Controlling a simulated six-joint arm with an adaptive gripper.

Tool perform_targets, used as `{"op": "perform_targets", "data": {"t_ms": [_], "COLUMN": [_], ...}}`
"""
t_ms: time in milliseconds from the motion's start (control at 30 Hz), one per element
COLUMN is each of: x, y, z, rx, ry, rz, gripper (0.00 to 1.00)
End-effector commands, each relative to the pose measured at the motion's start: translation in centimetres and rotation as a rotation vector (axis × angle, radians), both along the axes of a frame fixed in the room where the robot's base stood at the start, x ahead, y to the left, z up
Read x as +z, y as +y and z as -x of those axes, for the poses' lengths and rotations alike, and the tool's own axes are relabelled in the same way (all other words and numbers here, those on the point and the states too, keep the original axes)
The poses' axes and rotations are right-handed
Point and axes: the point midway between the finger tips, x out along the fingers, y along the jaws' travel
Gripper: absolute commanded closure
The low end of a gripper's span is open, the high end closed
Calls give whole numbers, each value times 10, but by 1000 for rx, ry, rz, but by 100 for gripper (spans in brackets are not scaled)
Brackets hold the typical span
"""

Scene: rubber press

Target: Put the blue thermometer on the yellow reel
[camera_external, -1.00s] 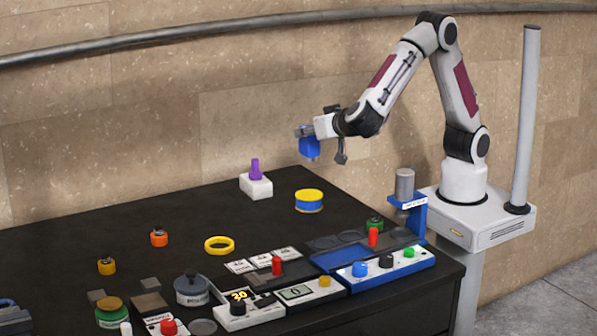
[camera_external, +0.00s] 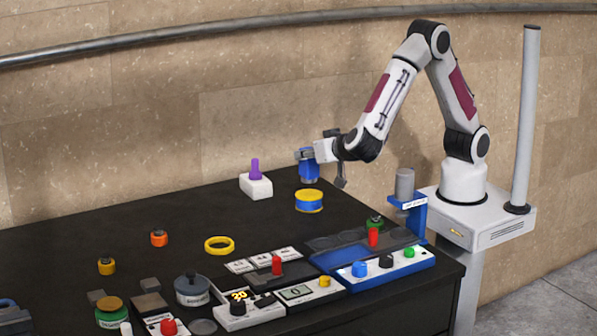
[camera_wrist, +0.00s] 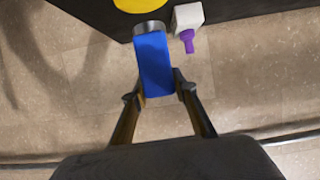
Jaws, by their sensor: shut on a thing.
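The blue thermometer (camera_external: 309,170) is a blue block held in my gripper (camera_external: 308,157), above the far edge of the black table. In the wrist view the blue thermometer (camera_wrist: 154,65) sits between the two fingers of my gripper (camera_wrist: 157,88), with a grey metal end pointing away. The yellow reel (camera_external: 309,195), yellow on top with a blue band, stands on the table just below the held block in the outside view. In the wrist view the yellow reel (camera_wrist: 138,4) is cut by the top edge, beyond the grey end. A gap between block and reel cannot be judged exactly.
A white block with a purple peg (camera_external: 256,185) stands left of the reel. A yellow ring (camera_external: 219,245) lies nearer the front. Control boxes with knobs (camera_external: 378,265) line the front, and a blue stand with a grey cylinder (camera_external: 407,205) is at right. The table around the reel is clear.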

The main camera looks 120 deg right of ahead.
Motion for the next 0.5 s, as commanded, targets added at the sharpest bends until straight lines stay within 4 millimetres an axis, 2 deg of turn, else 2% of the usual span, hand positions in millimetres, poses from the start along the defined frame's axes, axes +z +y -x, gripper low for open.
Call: {"op": "perform_targets", "data": {"t_ms": [500], "x": [-37], "y": [0], "z": [0], "rx": [1], "ry": [0], "rz": [1], "gripper": [100]}}
